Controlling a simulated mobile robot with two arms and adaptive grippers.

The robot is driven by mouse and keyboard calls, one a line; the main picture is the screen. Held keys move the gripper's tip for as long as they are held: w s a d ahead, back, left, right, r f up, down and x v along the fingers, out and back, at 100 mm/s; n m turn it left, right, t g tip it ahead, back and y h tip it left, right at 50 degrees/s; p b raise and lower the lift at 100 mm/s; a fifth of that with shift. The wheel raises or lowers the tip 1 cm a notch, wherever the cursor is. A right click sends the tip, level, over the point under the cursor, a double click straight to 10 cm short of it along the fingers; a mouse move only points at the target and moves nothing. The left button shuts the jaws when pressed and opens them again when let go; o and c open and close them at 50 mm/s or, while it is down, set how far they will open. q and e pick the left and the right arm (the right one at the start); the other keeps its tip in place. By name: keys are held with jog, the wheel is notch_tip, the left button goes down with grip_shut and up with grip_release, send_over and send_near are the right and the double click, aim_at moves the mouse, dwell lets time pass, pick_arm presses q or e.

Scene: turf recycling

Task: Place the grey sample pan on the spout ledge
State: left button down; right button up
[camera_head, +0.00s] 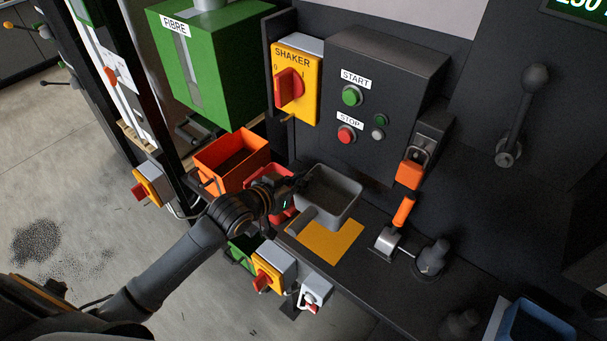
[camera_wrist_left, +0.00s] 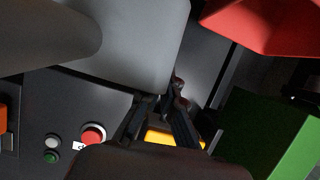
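The grey sample pan (camera_head: 345,188) is an open, rounded rectangular tray with a rounded grip at its near left side. It shows over the back part of a yellow patch (camera_head: 335,243) on the dark spout ledge (camera_head: 365,283). Whether it touches the ledge is hard to tell. My left gripper (camera_head: 293,186) reaches its left side and appears shut on the rim. In the left wrist view the fingers (camera_wrist_left: 170,98) come together at the edge of the pan (camera_wrist_left: 140,50). The fingertips are partly hidden. My right gripper is not in view.
An orange bin (camera_head: 232,158) and a red container (camera_head: 262,177) stand left of the pan. Behind is a dark panel with START and STOP buttons (camera_head: 346,134). An orange-handled clamp (camera_head: 403,212) and a dark knob (camera_head: 432,257) stand on the right.

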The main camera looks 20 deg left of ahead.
aim_at(305, 192)
pick_arm(q)
jog(key=shift+r, duration=0.15)
jog(key=shift+f+b, duration=0.5)
jog(key=shift+f, duration=0.95)
notch_tip(305, 192, down, 3)
jog(key=shift+r+b, duration=0.2)
jog(key=shift+b, duration=0.55)
jog(key=shift+f+b, duration=0.75)
jog(key=shift+f, duration=0.55)
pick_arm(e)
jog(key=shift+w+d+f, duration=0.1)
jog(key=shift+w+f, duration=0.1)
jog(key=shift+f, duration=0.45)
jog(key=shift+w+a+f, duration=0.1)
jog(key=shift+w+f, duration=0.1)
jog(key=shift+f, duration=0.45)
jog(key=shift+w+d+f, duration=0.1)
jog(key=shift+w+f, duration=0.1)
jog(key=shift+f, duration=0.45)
pick_arm(q)
jog(key=c, duration=1.5)
grip_release()
jog(key=shift+o, duration=0.3)
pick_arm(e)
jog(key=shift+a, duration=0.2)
